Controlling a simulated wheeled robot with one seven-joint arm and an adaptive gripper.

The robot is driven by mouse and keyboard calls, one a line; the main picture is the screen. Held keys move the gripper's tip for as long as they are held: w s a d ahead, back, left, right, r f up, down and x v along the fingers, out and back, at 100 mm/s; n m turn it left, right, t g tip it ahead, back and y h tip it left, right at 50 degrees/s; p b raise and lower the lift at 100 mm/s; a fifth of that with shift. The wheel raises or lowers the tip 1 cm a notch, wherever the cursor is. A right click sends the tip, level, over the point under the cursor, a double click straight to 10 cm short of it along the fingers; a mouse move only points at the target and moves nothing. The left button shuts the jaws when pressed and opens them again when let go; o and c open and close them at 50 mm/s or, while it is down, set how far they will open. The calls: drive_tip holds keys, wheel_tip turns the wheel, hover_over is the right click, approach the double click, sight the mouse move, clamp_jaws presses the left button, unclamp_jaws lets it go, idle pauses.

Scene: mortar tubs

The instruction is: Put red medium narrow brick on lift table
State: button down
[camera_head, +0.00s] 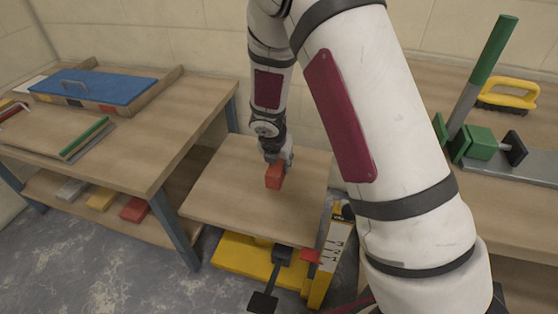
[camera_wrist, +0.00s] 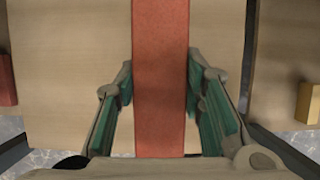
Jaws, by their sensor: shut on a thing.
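The red brick (camera_head: 274,176) is between the fingers of my gripper (camera_head: 277,160), over the wooden top of the lift table (camera_head: 230,196). In the wrist view the red brick (camera_wrist: 160,80) runs lengthwise between the green-padded fingers of my gripper (camera_wrist: 160,105). The gripper is shut on it. The brick is at or just above the table top; I cannot tell whether it touches. The lift table has a yellow base below its wooden top.
A workbench (camera_head: 180,110) stands at the left, with a blue-lidded box (camera_head: 95,86) on top. Its lower shelf holds grey, yellow and red bricks (camera_head: 135,209). At the right, another bench carries a green clamp-like tool (camera_head: 482,142) and a yellow-handled brush (camera_head: 508,93).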

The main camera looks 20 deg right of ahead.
drive_tip(key=shift+f+b, duration=3.7)
drive_tip(key=shift+f, duration=0.55)
drive_tip(key=shift+f+b, duration=0.4)
drive_tip(key=shift+f, duration=0.1)
drive_tip(key=c, duration=1)
unclamp_jaws()
drive_tip(key=shift+o, duration=0.2)
